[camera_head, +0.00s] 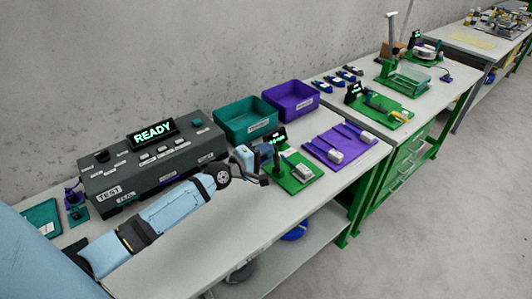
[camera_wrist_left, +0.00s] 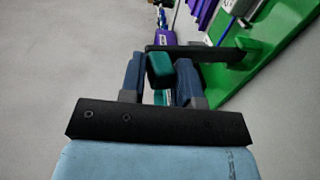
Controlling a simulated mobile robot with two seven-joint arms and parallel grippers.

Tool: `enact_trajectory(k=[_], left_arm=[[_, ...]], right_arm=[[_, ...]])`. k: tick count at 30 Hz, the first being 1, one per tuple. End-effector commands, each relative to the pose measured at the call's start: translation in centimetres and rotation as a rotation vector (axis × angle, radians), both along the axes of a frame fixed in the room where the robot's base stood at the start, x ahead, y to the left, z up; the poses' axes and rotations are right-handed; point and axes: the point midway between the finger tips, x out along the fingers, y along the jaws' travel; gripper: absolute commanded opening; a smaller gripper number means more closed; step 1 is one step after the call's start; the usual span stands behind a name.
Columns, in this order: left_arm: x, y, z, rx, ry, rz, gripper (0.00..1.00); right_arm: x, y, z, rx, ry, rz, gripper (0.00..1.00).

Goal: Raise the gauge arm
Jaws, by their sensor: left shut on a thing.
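The gauge stands on a green board (camera_head: 293,183) with a small lit display (camera_head: 275,137). Its black gauge arm (camera_wrist_left: 205,52) runs roughly level across the left wrist view, beside the green board (camera_wrist_left: 275,60), and ends in a teal grip (camera_wrist_left: 159,68). My left gripper (camera_head: 264,156) is at the left side of the gauge. In the left wrist view its dark blue fingers (camera_wrist_left: 158,82) are shut on the teal grip, one on each side. In the head view the grip is hidden by the gripper. My right gripper is not in view.
A dark test box (camera_head: 150,165) with a READY sign (camera_head: 153,132) stands behind my left arm. A teal bin (camera_head: 246,120) and a purple bin (camera_head: 290,99) stand behind the gauge. A purple rack (camera_head: 338,145) lies to its right. The table front is clear.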

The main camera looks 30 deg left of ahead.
Motion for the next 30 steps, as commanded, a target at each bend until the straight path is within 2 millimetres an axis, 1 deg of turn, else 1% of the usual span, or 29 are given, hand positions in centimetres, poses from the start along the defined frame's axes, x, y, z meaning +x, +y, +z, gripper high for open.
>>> enact_trajectory(k=[1,6,7,9,17,21,23,26,30], left_arm=[[-0.2,-0.2,-0.8,0.003,0.015,-0.006,0.00],[-0.3,-0.2,-0.9,0.002,0.017,-0.006,0.00],[-0.3,-0.2,-0.9,0.002,0.017,-0.006,0.37],[-0.2,-0.2,-0.8,0.002,0.016,-0.006,0.49],[-0.1,-0.1,-0.4,0.001,0.009,-0.003,0.49],[-0.6,0.1,-0.4,0.001,0.008,-0.003,0.49],[-1.3,0.3,-0.4,0.001,0.008,-0.003,0.49],[-2.9,0.9,-0.2,0.003,0.010,-0.003,0.49],[-6.0,1.9,-0.1,0.004,0.011,-0.004,0.49]], right_arm=[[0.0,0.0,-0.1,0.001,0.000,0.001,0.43],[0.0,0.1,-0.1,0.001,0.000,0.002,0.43],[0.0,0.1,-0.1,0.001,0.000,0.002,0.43],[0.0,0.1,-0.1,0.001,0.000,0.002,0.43],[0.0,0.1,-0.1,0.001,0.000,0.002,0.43],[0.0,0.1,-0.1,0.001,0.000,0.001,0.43],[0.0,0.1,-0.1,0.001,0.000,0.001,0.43],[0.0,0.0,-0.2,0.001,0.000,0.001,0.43],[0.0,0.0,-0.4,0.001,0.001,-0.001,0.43]])
